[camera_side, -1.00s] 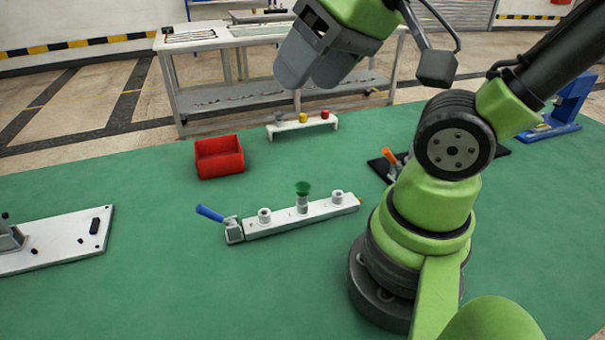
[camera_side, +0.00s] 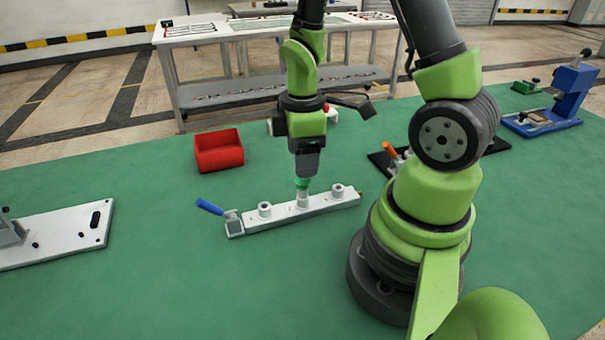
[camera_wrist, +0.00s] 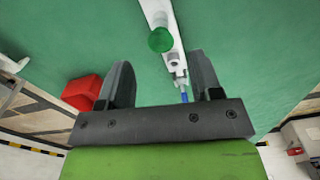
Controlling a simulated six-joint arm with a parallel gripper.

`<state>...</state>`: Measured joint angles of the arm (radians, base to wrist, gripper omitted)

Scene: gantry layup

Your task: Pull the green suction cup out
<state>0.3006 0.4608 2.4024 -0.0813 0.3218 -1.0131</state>
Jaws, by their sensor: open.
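The green suction cup (camera_side: 303,183) sits upright on the middle post of a white bar (camera_side: 330,203) lying on the green table. In the wrist view the green cup (camera_wrist: 161,40) is a round disc, ahead of the fingertips and roughly midway between them. My gripper (camera_side: 306,172) points down over the cup in the side view, its tip very near the cup's top; I cannot tell whether they touch. In the wrist view my gripper (camera_wrist: 160,62) has its two fingers wide apart with nothing between them. The side view hides the gap between the fingers.
The bar has empty posts (camera_side: 265,209) on both sides and a blue lever (camera_side: 209,206) at its left end. A red bin (camera_side: 219,151) stands behind left. A small rack with a red cup (camera_side: 328,107) is mostly hidden behind my arm. A white plate (camera_side: 60,237) lies far left.

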